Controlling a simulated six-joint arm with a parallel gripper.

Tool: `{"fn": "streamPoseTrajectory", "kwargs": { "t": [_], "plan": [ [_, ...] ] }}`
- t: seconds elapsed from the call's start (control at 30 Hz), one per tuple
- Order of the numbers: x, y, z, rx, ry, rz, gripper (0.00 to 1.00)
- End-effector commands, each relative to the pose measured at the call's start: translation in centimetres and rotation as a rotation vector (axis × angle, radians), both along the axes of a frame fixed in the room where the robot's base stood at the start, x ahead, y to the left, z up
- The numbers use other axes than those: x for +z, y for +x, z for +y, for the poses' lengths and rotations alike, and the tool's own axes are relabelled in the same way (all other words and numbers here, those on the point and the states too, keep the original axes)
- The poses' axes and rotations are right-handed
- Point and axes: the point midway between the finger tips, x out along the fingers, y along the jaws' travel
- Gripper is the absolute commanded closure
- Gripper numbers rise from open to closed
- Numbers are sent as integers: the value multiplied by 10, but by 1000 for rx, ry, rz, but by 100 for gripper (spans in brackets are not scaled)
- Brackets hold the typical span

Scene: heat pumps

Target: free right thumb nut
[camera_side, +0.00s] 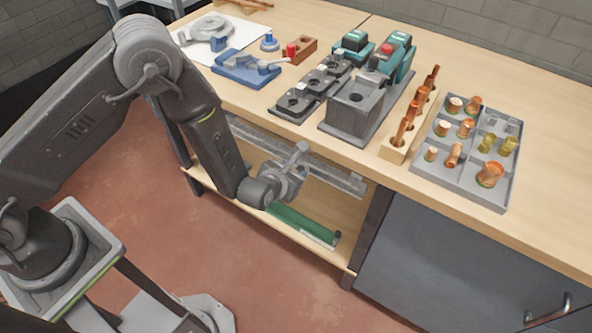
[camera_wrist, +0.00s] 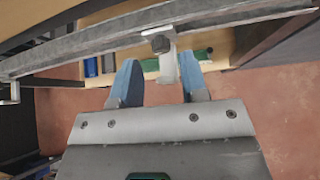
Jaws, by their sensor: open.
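In the wrist view, my gripper (camera_wrist: 158,62) is open, with one blue-grey finger on each side of a light metal bracket (camera_wrist: 167,70). A dark knob or nut (camera_wrist: 160,44) sits at the bracket's upper end, against a grey metal rail (camera_wrist: 80,57). It appears just beyond the fingertips; I cannot tell whether it is the right thumb nut. Contact between the fingers and the bracket is not visible. In the side view, my gripper (camera_side: 293,169) is at the rail (camera_side: 343,177) below the bench's front edge. The nut cannot be made out there.
The wooden bench top (camera_side: 460,80) carries a grey tray of copper fittings (camera_side: 420,168), a wooden block of copper parts (camera_side: 398,150), a grey fixture (camera_side: 352,110) and teal tools (camera_side: 400,52). A green item (camera_side: 302,226) lies on the lower shelf. Grey drawers stand at right.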

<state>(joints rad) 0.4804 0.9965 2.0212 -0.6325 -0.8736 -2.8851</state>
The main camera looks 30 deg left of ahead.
Motion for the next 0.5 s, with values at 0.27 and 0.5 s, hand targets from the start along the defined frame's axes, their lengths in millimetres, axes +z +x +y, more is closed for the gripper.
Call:
{"fn": "streamPoseTrajectory", "kwargs": {
  "t": [0.27,0.5],
  "plan": [
    [7,-10,-1,-2,0,-2,60],
    [7,-10,-3,-5,14,-4,60]
  ]
}}
